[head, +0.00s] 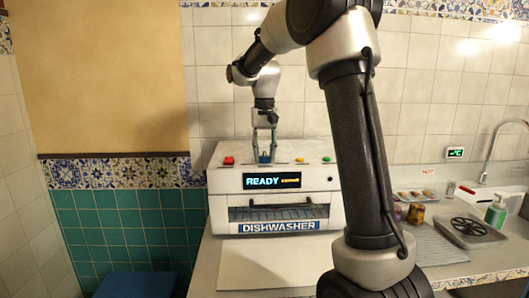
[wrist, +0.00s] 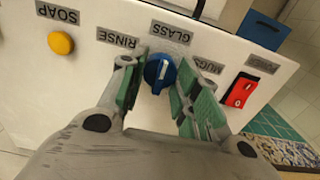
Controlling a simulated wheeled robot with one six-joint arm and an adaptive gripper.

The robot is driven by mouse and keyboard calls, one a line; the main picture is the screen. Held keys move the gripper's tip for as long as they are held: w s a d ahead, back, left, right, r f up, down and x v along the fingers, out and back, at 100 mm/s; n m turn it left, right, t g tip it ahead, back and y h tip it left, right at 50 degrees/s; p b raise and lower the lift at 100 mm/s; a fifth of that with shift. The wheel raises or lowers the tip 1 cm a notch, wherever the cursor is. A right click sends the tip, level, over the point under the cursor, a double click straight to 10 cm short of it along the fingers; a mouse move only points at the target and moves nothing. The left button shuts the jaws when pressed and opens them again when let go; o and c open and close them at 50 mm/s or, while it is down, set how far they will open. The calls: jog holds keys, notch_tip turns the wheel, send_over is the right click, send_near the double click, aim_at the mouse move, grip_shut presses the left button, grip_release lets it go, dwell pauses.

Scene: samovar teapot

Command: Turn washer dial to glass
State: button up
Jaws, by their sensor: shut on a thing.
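The blue dial (wrist: 157,73) sits on the dishwasher's white top panel in the wrist view. A white line on it runs roughly toward the GLASS label (wrist: 170,33). The RINSE label (wrist: 117,38) is left of GLASS, and the MUGS label (wrist: 208,65) is to the right, partly hidden by a finger. My gripper (wrist: 160,88) is shut on the dial, one green-padded finger on each side. In the head view my gripper (head: 264,148) points down onto the top of the white dishwasher (head: 222,205), whose screen (head: 262,181) reads READY.
A red rocker switch (wrist: 238,92) is close right of the fingers. A yellow button (wrist: 61,43) by the SOAP label is farther left. A green button (head: 326,159) is on the dishwasher. Jars (head: 416,213), a tray (head: 415,195) and a soap bottle (head: 496,211) stand on the right counter.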

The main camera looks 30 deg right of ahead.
aim_at(265, 152)
jog(key=o, duration=1.1)
notch_tip(265, 152, up, 12)
dwell(0.4)
